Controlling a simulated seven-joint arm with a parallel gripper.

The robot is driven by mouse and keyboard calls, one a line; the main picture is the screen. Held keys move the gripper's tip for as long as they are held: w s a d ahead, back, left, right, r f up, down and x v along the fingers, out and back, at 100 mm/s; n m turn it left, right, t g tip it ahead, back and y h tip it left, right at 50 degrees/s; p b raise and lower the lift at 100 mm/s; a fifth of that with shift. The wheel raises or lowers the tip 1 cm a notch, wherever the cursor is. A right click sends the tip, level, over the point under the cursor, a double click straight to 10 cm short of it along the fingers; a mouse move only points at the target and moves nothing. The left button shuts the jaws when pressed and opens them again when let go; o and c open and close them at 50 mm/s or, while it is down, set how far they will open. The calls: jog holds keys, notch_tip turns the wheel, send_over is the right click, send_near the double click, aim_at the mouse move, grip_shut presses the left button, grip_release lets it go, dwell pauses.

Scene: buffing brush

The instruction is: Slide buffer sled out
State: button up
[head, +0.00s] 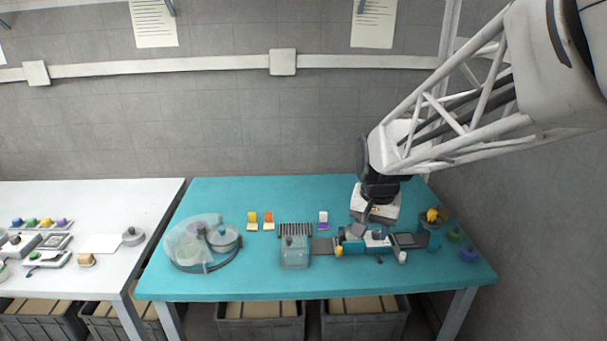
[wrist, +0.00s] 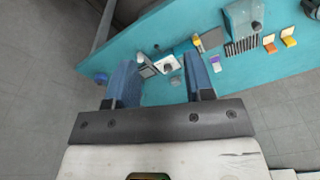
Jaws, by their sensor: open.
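A low teal and white device (head: 365,242) stands on the right part of the teal table, with a dark flat plate (head: 322,247) at its left and a dark-framed grey plate (head: 410,240) at its right. I take the buffer sled to be part of this device, but cannot tell which part. In the wrist view the device's white block with a dark centre (wrist: 169,65) shows between my fingers. My gripper (wrist: 159,60) is open, its two blue fingers wide apart with nothing between them. In the head view my gripper (head: 366,212) hangs over the device and hides some of it.
A clear-lidded round container (head: 203,243) stands at the table's left. A teal block with a dark ribbed rack (head: 295,250) is left of the device. A teal cup with a yellow item (head: 432,222) and coloured knobs are at right.

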jog(key=w+f+m, duration=0.2)
jog(key=w+f, duration=0.6)
jog(key=w, duration=0.5)
jog(key=m+g, duration=0.1)
jog(key=m, duration=0.2)
send_over(339, 248)
notch_tip(339, 248, down, 10)
jog(key=shift+d+f, duration=0.1)
jog(key=shift+f, duration=3.85)
grip_shut()
